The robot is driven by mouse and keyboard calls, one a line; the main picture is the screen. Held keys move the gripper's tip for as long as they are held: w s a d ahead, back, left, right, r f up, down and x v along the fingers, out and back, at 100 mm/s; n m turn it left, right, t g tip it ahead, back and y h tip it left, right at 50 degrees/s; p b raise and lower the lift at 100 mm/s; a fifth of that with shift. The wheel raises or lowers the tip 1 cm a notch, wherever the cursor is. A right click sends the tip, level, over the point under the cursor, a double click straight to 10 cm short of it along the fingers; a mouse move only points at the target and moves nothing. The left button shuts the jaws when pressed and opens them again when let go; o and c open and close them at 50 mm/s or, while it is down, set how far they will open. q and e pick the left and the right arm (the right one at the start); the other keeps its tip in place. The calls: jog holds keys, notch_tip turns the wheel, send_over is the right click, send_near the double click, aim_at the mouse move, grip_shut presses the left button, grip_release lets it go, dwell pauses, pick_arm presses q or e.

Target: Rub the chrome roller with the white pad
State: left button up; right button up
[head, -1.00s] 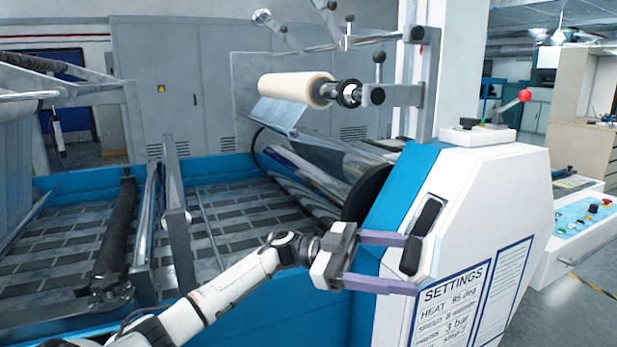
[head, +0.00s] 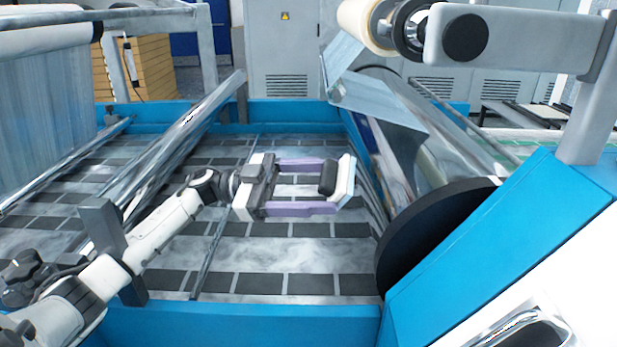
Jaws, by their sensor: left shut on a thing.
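The white pad (head: 345,182) with its black grip is held between the two purple fingers of my left gripper (head: 333,186). The fingers are shut on the black grip, and the white face points right. The chrome roller (head: 450,152) lies at a slant to the right of the pad, with a large dark disc at its near end. In the picture a gap separates the pad from the roller. A sheet of film partly covers the roller's far part. My right gripper is not in view.
The blue machine frame (head: 250,325) runs along the front and back of the patterned bed. A cream roll (head: 368,22) and a thick grey bracket (head: 515,38) hang above the roller. A slanted metal bar (head: 170,150) stands left of my gripper.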

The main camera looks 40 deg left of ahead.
pick_arm(q)
jog(key=shift+w+d+f+b, duration=0.15)
jog(key=shift+d+f+b, duration=0.2)
jog(key=shift+d, duration=0.3)
jog(key=shift+w+d+f, duration=0.2)
jog(key=shift+d, duration=0.15)
jog(key=shift+w+d+f+b, duration=0.3)
jog(key=shift+w+d+b, duration=0.05)
jog(key=shift+w+d, duration=0.15)
jog(key=shift+w+d+f+b, duration=0.3)
jog(key=shift+w+d, duration=0.1)
jog(key=shift+d, duration=0.1)
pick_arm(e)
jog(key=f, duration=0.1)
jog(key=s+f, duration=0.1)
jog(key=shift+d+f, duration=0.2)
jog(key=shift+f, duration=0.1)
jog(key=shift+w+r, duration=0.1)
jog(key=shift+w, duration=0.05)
pick_arm(q)
jog(key=shift+w+d+f, duration=0.45)
jog(key=shift+w+d, duration=0.1)
jog(key=shift+d, duration=0.15)
